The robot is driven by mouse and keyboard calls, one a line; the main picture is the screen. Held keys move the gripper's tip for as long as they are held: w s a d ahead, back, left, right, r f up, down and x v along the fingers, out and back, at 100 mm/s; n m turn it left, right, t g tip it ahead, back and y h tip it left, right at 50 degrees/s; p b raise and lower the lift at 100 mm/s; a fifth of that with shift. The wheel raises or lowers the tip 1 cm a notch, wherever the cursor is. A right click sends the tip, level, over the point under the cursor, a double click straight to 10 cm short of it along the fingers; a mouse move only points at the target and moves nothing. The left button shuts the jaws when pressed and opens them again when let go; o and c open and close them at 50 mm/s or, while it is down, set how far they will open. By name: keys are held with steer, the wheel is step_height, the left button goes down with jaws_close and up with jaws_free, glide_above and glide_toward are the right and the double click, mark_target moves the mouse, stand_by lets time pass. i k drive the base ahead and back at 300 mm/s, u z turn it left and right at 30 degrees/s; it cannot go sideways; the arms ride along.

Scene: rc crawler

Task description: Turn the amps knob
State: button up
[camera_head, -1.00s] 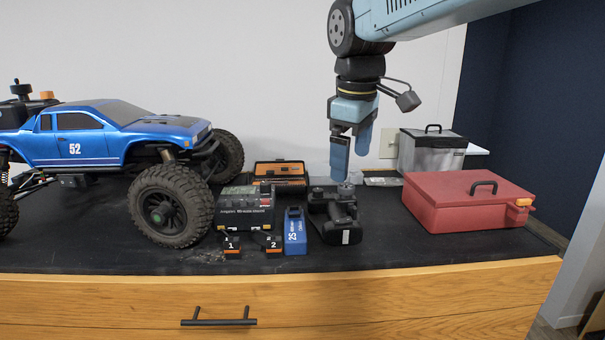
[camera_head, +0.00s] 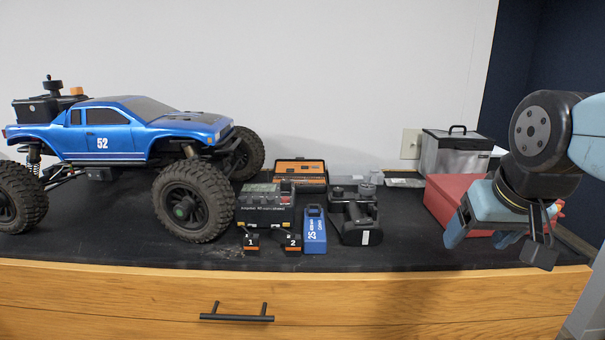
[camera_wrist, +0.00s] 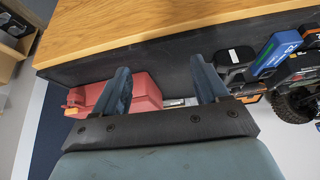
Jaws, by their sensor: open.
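A black charger-like box (camera_head: 266,207) stands on the bench right of the truck's front wheel. Its top controls are too small to read. Another black box (camera_head: 45,108) behind the truck at the left carries an orange knob (camera_head: 77,91) and a dark knob (camera_head: 47,79). I cannot tell which control is the amps knob. My gripper (camera_head: 478,240) is open and empty at the right, in front of the red case (camera_head: 452,193), far from both boxes. In the wrist view my two fingers (camera_wrist: 158,70) are spread with nothing between them.
A blue truck (camera_head: 115,130) fills the left. Small blocks 1 (camera_head: 250,243) and 2 (camera_head: 292,243), a blue battery (camera_head: 315,230) and a black device (camera_head: 357,215) stand mid-bench. A silver box (camera_head: 450,153) stands behind. The bench front right of the device is clear.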

mark_target(285, 184)
steer(key=z, duration=0.9)
steer(key=k, duration=1.05)
steer(key=u, duration=1.05)
steer(key=i, duration=1)
steer(key=z, duration=0.05)
